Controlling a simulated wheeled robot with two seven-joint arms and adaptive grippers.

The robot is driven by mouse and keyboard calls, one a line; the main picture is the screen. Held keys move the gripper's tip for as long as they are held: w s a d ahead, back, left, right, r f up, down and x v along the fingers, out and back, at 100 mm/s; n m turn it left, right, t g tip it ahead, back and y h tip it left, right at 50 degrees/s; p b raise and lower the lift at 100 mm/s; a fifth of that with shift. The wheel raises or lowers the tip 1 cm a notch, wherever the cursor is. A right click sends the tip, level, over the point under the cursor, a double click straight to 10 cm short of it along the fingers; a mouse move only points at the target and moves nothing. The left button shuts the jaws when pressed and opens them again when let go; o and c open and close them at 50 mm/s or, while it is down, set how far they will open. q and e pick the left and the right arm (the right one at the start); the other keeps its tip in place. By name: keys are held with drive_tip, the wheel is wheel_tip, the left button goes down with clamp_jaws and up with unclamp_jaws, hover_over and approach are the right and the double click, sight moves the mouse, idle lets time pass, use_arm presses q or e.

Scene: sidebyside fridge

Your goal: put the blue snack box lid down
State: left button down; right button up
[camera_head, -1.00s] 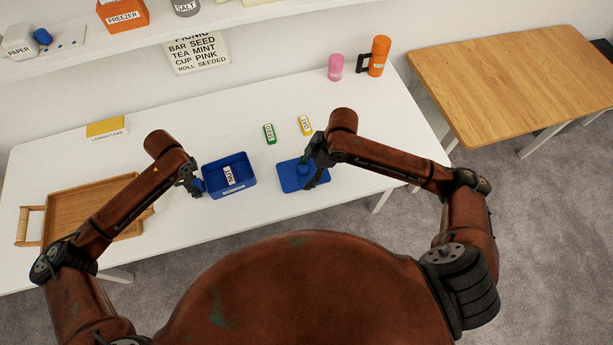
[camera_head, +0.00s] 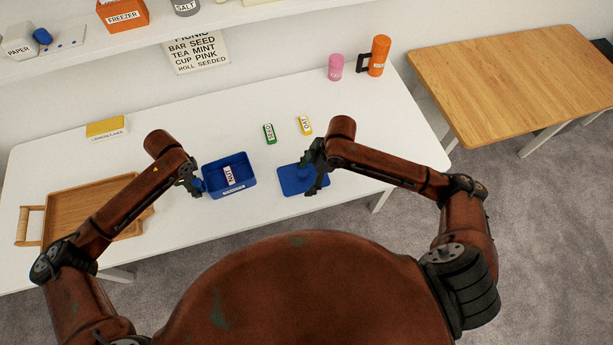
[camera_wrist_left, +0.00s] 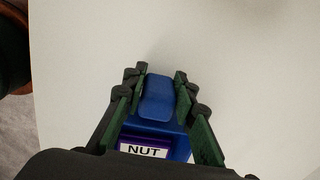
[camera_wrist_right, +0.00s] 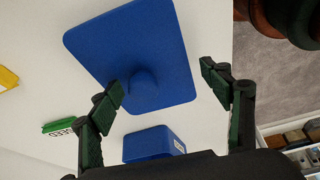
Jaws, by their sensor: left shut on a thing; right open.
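The blue snack box lid (camera_head: 289,180) appears to lie flat on the white table, to the right of the blue snack box (camera_head: 240,181). In the right wrist view the lid (camera_wrist_right: 120,40) shows its round knob (camera_wrist_right: 143,86). My right gripper (camera_head: 314,183) is open, its fingers apart on either side of the knob and clear of it. The open box holds a purple packet labelled NUT (camera_head: 229,175). My left gripper (camera_head: 197,188) is shut on the box's blue side handle (camera_wrist_left: 157,100). Its own fingers hide part of that handle.
A green SEED packet (camera_head: 269,134) and a yellow packet (camera_head: 305,125) lie behind the box and lid. A wooden tray (camera_head: 80,207) is at left. A pink cup (camera_head: 336,67) and an orange mug (camera_head: 378,56) stand at the back right. The table's front edge is close to the lid.

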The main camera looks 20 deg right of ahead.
use_arm(q)
drive_tip(key=c, duration=1.5)
unclamp_jaws()
use_arm(e)
drive_tip(key=v, duration=1.2)
drive_tip(key=shift+r, duration=0.15)
use_arm(q)
drive_tip(key=shift+r, duration=0.1)
wheel_tip(320, 180, up, 12)
drive_tip(key=shift+f, duration=0.1)
use_arm(e)
drive_tip(key=shift+a, duration=0.1)
